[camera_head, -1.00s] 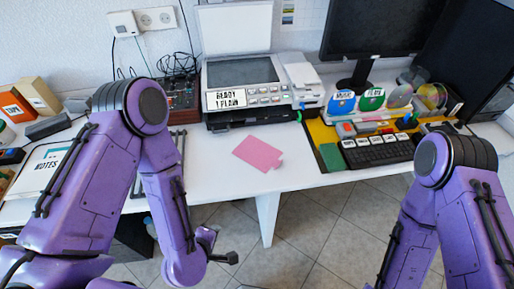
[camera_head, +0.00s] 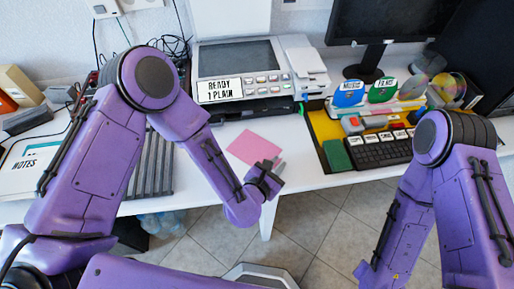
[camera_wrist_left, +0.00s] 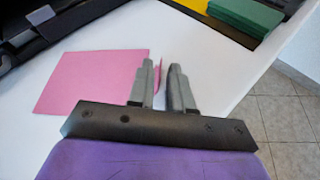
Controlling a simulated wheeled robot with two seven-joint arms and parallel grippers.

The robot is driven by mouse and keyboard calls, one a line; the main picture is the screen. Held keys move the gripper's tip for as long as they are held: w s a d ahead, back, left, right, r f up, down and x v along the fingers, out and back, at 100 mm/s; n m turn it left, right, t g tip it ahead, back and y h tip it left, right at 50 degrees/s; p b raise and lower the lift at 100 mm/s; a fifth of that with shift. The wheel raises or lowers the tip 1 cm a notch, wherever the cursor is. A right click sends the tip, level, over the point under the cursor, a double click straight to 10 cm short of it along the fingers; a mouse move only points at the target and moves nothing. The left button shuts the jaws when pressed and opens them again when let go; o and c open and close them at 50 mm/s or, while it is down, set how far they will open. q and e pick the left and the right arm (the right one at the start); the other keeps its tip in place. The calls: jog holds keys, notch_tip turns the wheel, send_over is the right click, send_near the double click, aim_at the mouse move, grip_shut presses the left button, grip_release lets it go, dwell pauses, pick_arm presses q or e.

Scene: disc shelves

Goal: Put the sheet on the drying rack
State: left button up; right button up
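The pink sheet (camera_head: 253,148) lies flat on the white desk, in front of the printer. It fills the left of the left wrist view (camera_wrist_left: 92,80), and a small pink tab of it shows in the gap between the fingertips. My left gripper (camera_head: 276,168) is at the sheet's right front corner, near the desk's front edge. Its two fingers (camera_wrist_left: 164,85) are apart, with no clear sign of a grip. A grey slatted rack (camera_head: 153,165), likely the drying rack, stands left of the sheet, partly behind my left arm. My right gripper is out of view.
A printer (camera_head: 240,70) labelled "READY 1 PLAIN" stands behind the sheet. A keyboard (camera_head: 378,152), green block (camera_head: 336,155) and disc holders stand to the right. A notes binder (camera_head: 35,160) lies far left. Bare desk lies between sheet and green block.

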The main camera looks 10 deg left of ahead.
pick_arm(q)
jog(key=shift+w+d+f, duration=0.1)
jog(key=shift+w+f, duration=0.1)
jog(key=shift+w, duration=0.25)
grip_shut()
jog(key=shift+r, duration=0.1)
